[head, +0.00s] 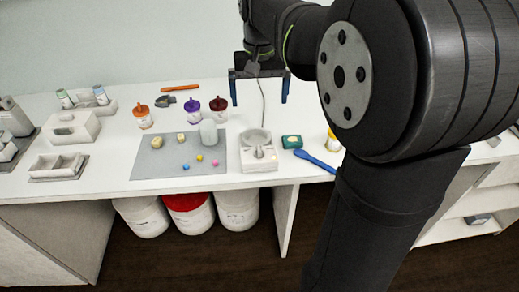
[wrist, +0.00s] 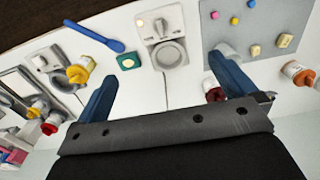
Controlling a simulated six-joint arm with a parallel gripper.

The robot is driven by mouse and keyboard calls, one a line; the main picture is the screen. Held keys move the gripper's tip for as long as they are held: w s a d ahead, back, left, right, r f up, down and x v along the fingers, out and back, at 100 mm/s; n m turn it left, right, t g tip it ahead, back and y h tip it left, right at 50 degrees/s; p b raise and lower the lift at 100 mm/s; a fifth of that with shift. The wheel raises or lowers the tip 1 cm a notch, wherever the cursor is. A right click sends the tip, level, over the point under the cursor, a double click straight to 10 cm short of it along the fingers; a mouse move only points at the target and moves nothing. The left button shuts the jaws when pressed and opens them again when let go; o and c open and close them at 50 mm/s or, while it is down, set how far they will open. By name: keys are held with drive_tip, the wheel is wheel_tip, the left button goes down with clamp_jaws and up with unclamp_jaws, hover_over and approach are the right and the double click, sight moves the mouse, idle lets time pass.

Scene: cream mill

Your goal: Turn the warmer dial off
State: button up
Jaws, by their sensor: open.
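The warmer (head: 248,163) is a small white block with a round well, on the table right of the grey mat. It also shows in the wrist view (wrist: 178,18), with its well nearer my gripper. A small round dial (wrist: 160,25) sits on the warmer's face beyond the well; its setting is too small to read. In the head view the dial (head: 259,154) is on the front part. My gripper (head: 259,97) is open and empty, its blue fingers pointing down, above and behind the warmer. In the wrist view the fingers (wrist: 163,70) sit either side of the well, apart from it.
The grey mat (head: 150,170) at left holds small coloured pieces and a translucent cylinder (head: 208,133). Lidded jars stand behind it. A cord runs behind the warmer.

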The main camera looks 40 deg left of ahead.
drive_tip(key=shift+r, duration=0.45)
